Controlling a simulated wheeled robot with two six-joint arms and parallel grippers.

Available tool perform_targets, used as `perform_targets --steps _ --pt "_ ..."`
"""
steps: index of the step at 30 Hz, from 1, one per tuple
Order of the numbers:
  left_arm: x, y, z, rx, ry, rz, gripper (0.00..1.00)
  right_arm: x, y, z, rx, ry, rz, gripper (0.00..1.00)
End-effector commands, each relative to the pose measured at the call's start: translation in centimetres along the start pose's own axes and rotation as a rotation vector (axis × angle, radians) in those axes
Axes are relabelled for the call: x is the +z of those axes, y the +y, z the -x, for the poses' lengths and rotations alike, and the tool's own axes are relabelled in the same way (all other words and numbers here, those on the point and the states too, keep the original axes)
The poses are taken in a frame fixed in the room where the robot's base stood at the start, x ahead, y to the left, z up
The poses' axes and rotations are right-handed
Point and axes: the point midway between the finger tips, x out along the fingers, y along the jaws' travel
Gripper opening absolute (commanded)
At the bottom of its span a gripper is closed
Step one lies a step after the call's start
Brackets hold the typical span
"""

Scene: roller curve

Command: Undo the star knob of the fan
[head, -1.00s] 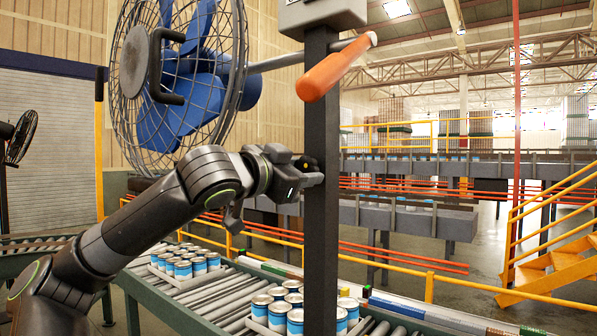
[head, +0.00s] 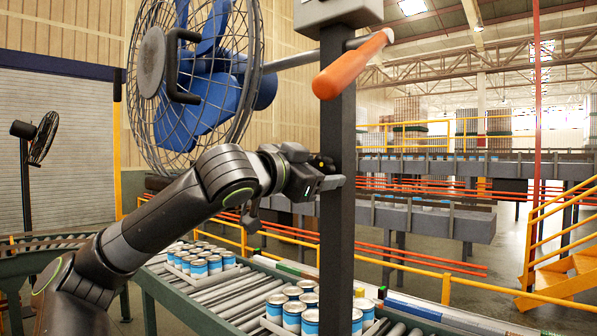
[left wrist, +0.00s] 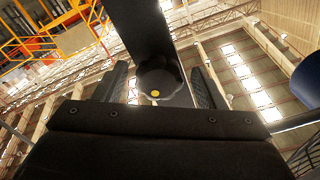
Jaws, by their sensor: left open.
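The star knob (left wrist: 158,84) is black with lobed edges and a small yellow dot at its centre. It sits on the dark post (head: 337,230), and in the left wrist view it lies between the two fingers of my left gripper (left wrist: 160,88). A gap shows on each side, so the fingers appear apart from it. In the head view my left gripper (head: 326,178) is at the post, and the knob is mostly hidden by it. The blue fan (head: 205,85) in its wire cage is above, on an arm from the post. My right gripper is out of view.
An orange handle (head: 350,65) sticks out near the post top, above my gripper. A roller conveyor (head: 225,298) with trays of blue-and-white cans (head: 292,316) runs below. Yellow rails (head: 400,276) and yellow stairs (head: 560,275) stand behind and right.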

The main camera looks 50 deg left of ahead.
Motion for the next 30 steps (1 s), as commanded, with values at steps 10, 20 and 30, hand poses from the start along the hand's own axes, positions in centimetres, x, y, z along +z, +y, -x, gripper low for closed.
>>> perform_targets --steps 10,20,30 --pt "0.6 0.2 3.4 -0.005 0.002 -0.002 0.64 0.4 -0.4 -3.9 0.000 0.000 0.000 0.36" --pt "0.5 0.2 8.6 -0.005 0.004 0.000 0.64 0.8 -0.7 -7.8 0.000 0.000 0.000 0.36" --pt "0.2 0.0 15.2 -0.004 0.003 0.001 0.64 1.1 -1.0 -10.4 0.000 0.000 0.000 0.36"
